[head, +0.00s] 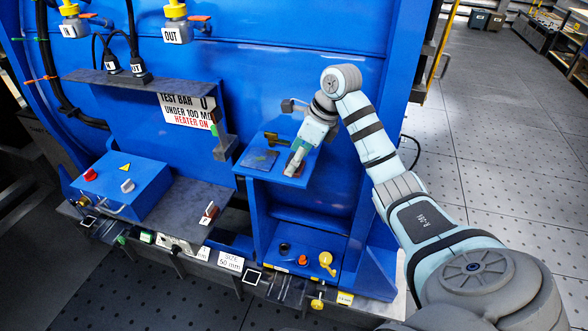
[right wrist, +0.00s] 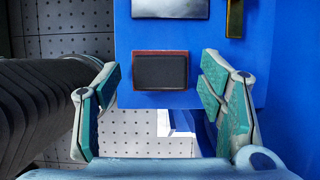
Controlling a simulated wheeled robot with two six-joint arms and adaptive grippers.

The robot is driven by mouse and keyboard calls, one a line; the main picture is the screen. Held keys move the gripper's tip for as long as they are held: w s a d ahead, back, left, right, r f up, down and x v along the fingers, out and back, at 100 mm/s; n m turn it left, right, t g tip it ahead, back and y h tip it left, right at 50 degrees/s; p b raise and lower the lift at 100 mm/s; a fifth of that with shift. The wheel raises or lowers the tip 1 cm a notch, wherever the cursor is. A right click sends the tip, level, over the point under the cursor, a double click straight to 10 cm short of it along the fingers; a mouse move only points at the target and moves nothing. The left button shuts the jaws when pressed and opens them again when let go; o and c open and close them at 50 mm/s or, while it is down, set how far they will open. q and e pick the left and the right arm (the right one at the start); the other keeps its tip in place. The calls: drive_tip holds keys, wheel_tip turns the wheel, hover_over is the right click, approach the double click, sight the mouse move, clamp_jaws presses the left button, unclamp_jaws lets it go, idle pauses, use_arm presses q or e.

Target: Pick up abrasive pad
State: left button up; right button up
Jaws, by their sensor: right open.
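In the right wrist view, a dark grey rectangular pad with a reddish-brown edge (right wrist: 160,70), which looks like the abrasive pad, lies on a blue shelf (right wrist: 212,38) near its front edge. My right gripper (right wrist: 160,66) is open, with its green-padded fingers apart. In that view the pad lies between the fingertips, with a gap on each side. I cannot tell the height left above the pad. In the head view my right gripper (head: 296,160) is over the small blue shelf (head: 245,168), and the pad there is hidden or too small to tell. My left gripper is not in view.
A dark flat plate (head: 259,160) lies on the shelf left of the gripper; a brass-coloured bar (right wrist: 235,18) lies beyond the pad. A blue box with a red button (head: 122,188) stands at left. A lower tray (head: 300,262) holds small knobs. The blue wall rises behind.

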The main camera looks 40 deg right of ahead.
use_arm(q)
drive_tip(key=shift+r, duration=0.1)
use_arm(e)
drive_tip(key=c, duration=1.2)
drive_tip(key=shift+r, duration=0.15)
drive_tip(key=shift+c, duration=0.2)
